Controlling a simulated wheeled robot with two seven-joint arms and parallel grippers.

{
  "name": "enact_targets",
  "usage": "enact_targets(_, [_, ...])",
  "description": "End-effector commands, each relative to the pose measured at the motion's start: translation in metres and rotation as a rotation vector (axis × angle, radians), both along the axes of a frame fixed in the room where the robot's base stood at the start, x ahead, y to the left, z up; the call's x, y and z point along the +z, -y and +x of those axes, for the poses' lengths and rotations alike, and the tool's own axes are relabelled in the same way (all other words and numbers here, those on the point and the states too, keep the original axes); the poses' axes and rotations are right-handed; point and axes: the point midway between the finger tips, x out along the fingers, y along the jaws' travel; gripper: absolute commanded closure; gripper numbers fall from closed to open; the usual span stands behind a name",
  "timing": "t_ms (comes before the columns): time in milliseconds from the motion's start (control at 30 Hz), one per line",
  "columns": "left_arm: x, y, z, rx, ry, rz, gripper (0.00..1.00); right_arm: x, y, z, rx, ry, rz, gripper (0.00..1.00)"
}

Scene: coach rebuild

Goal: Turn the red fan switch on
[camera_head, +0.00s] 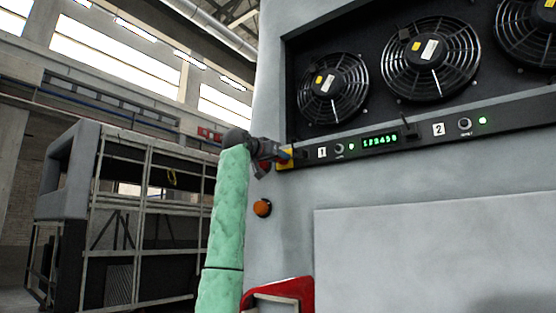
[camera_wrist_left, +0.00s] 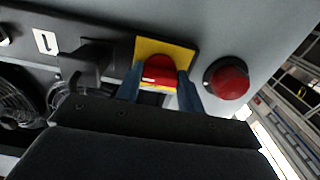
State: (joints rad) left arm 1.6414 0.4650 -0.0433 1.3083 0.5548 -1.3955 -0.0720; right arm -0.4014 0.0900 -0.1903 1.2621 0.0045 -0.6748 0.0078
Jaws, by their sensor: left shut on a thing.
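The red switch (camera_wrist_left: 160,70) is a red knob on a yellow square plate (camera_wrist_left: 182,52) at the end of the black control strip. In the wrist view my left gripper (camera_wrist_left: 158,92) has one blue finger on each side of the knob and is shut on it. In the head view the left gripper (camera_head: 283,158) is at the yellow plate (camera_head: 286,152), at the left end of the strip, and mostly hides the red knob. I cannot tell the knob's turn position. My right gripper is not in view.
A red round lamp (camera_wrist_left: 228,82) sits beside the plate. Several caged fans (camera_head: 333,88) are above the control strip (camera_head: 410,142), which has a green display (camera_head: 380,141). An orange lamp (camera_head: 262,208) is lower on the grey panel. A metal frame rack (camera_head: 140,220) stands left.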

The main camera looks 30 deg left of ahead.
Motion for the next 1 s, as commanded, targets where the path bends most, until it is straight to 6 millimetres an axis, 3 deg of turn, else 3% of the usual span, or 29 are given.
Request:
enact_targets(600, [0.0006, -0.0003, -0.0003, 0.001, 0.004, 0.039, 0.85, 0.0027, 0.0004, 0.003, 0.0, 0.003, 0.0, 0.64])
enact_targets(633, [0.0007, -0.0004, -0.0003, 0.001, 0.004, 0.039, 0.56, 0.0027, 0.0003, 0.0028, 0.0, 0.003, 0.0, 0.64])
enact_targets(700, [0.0007, -0.0003, -0.0003, 0.001, 0.004, 0.038, 0.42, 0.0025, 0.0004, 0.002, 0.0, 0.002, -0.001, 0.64])
enact_targets(1000, [0.0006, -0.0002, -0.0007, 0.001, 0.004, 0.038, 0.4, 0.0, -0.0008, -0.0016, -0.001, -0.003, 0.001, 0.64])
